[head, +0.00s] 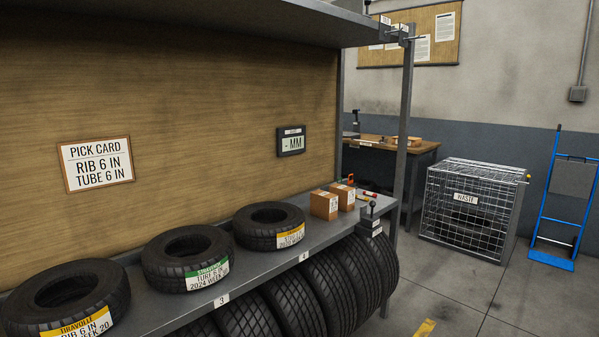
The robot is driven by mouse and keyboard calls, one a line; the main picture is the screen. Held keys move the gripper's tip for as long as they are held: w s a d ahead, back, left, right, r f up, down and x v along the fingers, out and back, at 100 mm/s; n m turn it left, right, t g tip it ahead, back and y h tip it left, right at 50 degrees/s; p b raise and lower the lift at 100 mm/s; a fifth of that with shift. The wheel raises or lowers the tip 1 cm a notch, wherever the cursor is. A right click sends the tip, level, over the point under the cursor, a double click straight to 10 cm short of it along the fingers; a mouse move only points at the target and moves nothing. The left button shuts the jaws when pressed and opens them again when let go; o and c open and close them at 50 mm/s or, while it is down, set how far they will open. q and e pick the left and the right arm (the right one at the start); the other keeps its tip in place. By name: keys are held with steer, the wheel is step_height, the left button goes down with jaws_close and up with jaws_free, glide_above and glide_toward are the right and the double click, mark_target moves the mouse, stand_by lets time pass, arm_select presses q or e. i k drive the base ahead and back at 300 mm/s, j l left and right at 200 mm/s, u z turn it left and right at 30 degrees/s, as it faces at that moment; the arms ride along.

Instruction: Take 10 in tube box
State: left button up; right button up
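Two small brown cardboard boxes stand side by side near the right end of the tyre shelf. A pick card (97,164) on the back board reads "RIB 6 IN, TUBE 6 IN". Neither of my grippers is in view.
Three tyres lie flat on the shelf (222,300), left of the boxes; the nearest box-side tyre (268,226) has a yellow label. More tyres (325,285) stand underneath. A shelf post (403,130), wire cage (470,210) and blue hand truck (562,205) are at right.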

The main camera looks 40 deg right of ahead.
mark_target(323, 205)
steer(key=z, duration=1.55)
steer(key=i+l+u, duration=0.15)
steer(key=u, duration=0.45)
steer(key=i+l+u, duration=0.3)
steer(key=l, duration=0.25)
steer(key=i+l+u, duration=0.15)
steer(key=i+l, duration=0.1)
steer(key=l, duration=0.2)
steer(key=i+l+u, duration=0.1)
steer(key=l, duration=0.25)
steer(key=i+l, duration=0.1)
steer(key=l, duration=0.2)
